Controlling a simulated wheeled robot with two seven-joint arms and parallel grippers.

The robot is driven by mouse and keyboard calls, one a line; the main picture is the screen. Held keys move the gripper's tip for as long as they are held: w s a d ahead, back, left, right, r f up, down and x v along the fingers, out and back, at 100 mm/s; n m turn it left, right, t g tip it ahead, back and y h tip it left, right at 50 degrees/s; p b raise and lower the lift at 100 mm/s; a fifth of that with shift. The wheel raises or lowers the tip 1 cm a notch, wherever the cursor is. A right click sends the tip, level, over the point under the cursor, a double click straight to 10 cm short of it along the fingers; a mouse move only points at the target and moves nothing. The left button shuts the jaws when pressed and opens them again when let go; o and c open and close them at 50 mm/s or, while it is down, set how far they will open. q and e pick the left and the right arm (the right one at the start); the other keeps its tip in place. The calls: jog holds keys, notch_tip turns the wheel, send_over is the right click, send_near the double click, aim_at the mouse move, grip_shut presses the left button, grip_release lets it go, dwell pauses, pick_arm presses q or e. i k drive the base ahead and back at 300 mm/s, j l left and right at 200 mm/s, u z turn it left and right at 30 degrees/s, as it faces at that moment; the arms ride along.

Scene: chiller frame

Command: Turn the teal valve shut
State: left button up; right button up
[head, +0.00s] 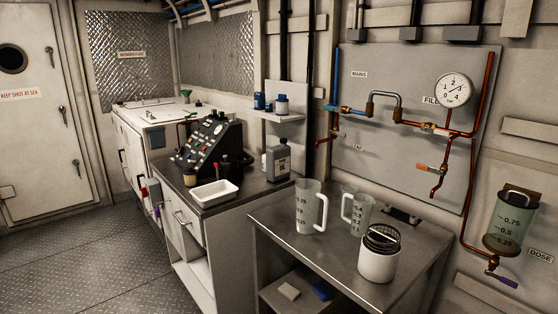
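A salmon-orange handle (425,168) is on the branch below the gauge (453,90). A small red-orange handle (320,142) is near the TAP label. A purple handle (502,279) is under the DOSE cylinder (515,220). Neither of my grippers is in view.
A metal table (330,262) below the panel holds two clear measuring jugs (310,208) (357,210) and a white canister (378,262). To the left, a counter bears a black control console (212,145), a white tray (214,192) and a grey bottle (278,160). The floor at left is clear.

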aim_at(326, 108)
jog(key=i+z, duration=0.2)
jog(key=i, duration=0.25)
jog(key=i+j+z, duration=0.2)
jog(key=i, duration=0.3)
jog(key=i+j+z, duration=0.2)
jog(key=i, duration=0.25)
jog(key=i+j+z, duration=0.25)
jog(key=i, duration=0.2)
